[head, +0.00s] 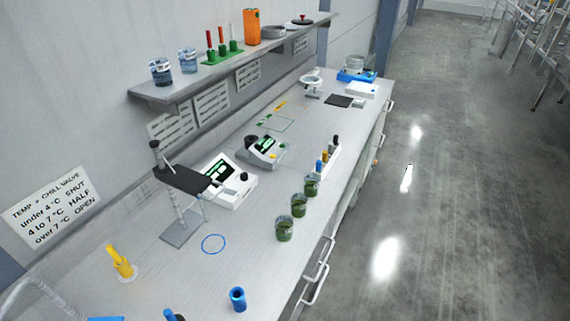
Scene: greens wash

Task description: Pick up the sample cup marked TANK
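Three small clear cups with dark green contents stand in a row along the bench's front edge: a far cup (311,186), a middle cup (298,205) and a near cup (284,229). They are upright and apart from each other. Any marking on them is too small to read, so I cannot tell which is marked TANK. Neither of my grippers is in view.
The bench (255,230) holds a blue ring mark (213,244), a stand with a dark arm (180,180), two meters (232,190) (264,151), a white rack (326,160), a blue cylinder (237,298) and a yellow item (119,262). A wall shelf (190,92) overhangs the back.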

